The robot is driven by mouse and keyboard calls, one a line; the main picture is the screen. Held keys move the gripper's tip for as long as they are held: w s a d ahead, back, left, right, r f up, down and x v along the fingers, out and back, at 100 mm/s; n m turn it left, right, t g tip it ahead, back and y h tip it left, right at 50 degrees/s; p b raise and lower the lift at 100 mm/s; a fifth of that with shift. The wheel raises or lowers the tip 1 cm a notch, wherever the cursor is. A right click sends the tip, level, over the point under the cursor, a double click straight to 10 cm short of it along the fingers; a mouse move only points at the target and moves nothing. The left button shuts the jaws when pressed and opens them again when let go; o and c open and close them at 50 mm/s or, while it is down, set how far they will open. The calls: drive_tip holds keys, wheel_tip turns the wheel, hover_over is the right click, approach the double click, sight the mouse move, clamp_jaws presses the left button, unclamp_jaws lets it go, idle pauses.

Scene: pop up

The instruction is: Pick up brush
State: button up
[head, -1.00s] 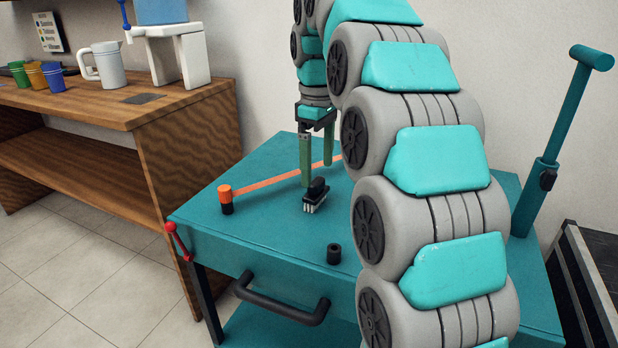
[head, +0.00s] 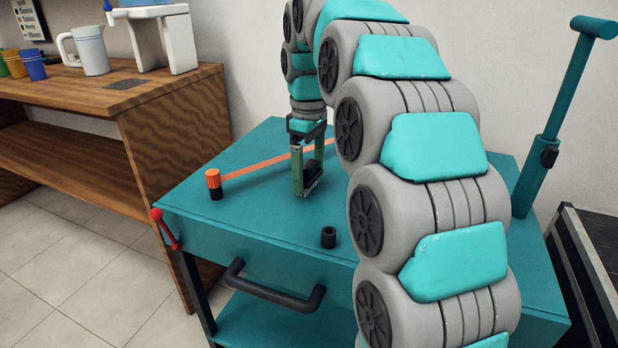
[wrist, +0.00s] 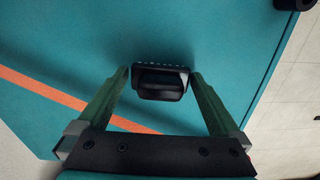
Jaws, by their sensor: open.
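The brush (head: 313,187) is small and black with pale bristles along one edge. It lies on the teal cart top (head: 250,215). In the wrist view the brush (wrist: 160,82) sits between the tips of my gripper's two green fingers, with a small gap visible on each side. My gripper (head: 309,190) points down over the brush and is open. In the head view a finger hides part of the brush. I cannot tell from these views whether the fingertips touch the cart top.
An orange and black cylinder (head: 214,184) stands left on the cart, by an orange strip (head: 260,160). A black ring-shaped piece (head: 328,237) stands near the front edge. A wooden bench (head: 150,100) with cups and a white pitcher (head: 88,50) is at left.

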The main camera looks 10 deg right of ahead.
drive_tip(key=shift+s+f, duration=0.1)
drive_tip(key=shift+f, duration=0.25)
drive_tip(key=shift+c, duration=0.4)
drive_tip(key=c, duration=1)
